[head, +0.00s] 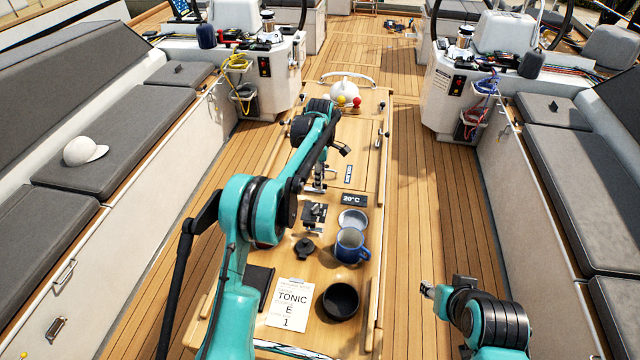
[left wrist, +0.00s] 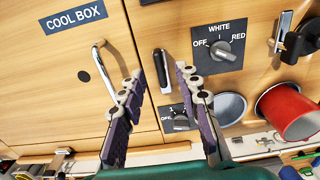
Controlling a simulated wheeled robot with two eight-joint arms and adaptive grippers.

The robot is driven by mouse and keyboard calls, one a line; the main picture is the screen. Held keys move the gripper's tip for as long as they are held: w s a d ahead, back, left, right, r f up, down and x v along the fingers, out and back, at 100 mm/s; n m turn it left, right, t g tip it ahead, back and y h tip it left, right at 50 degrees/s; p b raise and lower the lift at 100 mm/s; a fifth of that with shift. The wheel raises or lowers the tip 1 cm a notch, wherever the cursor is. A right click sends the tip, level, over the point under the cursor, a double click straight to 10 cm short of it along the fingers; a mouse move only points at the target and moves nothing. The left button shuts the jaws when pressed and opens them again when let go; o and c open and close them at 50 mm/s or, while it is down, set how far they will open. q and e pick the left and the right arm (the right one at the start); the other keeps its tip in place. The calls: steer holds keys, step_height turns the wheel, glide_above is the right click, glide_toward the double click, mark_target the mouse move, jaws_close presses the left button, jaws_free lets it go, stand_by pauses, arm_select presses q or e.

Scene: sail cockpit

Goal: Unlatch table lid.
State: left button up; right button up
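The wooden cockpit table (head: 362,125) runs down the middle of the head view. In the left wrist view, a dark lever with a bright metal edge (left wrist: 160,68) lies on its wooden panel beside a seam. I take it for the lid latch. My left gripper (left wrist: 168,112) is open, its two fingers apart on either side of the lever's lower end; contact cannot be told. In the head view, my arm partly hides the left gripper (head: 318,186) above the table. My right gripper (head: 428,291) is away from the table, right of its near end; its finger state is unclear.
The left wrist view shows a COOL BOX label (left wrist: 75,16), a metal handle (left wrist: 105,85), a rotary switch (left wrist: 222,51) and a red mug (left wrist: 289,110). In the head view, a blue mug (head: 350,246) and black bowl (head: 340,301) stand nearby. Cushioned benches flank the table.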

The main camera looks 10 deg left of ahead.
arm_select(q)
step_height(320, 180, up, 8)
steer(key=shift+r, duration=0.2)
stand_by(0.4)
